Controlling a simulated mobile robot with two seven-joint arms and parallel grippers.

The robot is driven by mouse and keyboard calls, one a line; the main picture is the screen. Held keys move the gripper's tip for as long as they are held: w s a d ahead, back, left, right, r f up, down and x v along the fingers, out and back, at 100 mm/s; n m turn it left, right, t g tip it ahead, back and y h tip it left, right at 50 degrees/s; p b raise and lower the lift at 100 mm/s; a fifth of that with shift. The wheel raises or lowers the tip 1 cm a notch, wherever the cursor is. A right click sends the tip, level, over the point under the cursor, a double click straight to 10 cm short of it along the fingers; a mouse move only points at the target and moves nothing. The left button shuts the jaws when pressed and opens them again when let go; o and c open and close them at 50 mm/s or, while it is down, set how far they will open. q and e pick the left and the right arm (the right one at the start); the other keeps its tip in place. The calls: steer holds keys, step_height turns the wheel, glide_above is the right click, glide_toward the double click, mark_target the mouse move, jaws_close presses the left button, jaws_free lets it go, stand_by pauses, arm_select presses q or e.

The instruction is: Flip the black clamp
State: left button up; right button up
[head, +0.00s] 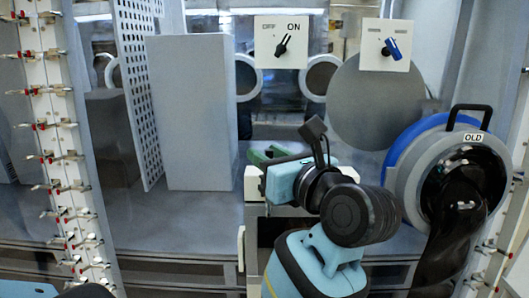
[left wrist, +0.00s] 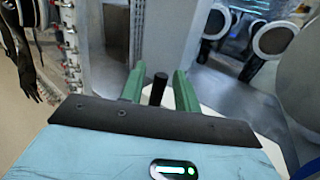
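A black handle stands up between my left gripper's green fingers in the left wrist view; I take it for the black clamp (left wrist: 159,88). Its lower end is hidden behind the gripper's dark front edge. My left gripper (left wrist: 158,80) is open, with one finger on each side of the handle and a visible gap to both. In the head view my left gripper (head: 263,156) is over a white-topped stand (head: 252,188), and a dark bar shows beside its green fingers. Whether the fingers touch the handle lower down is hidden. My right gripper is not in view.
A panel marked OFF and ON with a black knob (head: 283,46) and a panel with a blue knob (head: 392,49) are at the back. A tall grey block (head: 189,115) stands left. A round port marked OLD (head: 410,175) is right. Columns with red-tipped toggle clamps (head: 55,125) flank the scene.

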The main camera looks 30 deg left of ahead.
arm_select(q)
steer(key=shift+c, duration=0.3)
jaws_close()
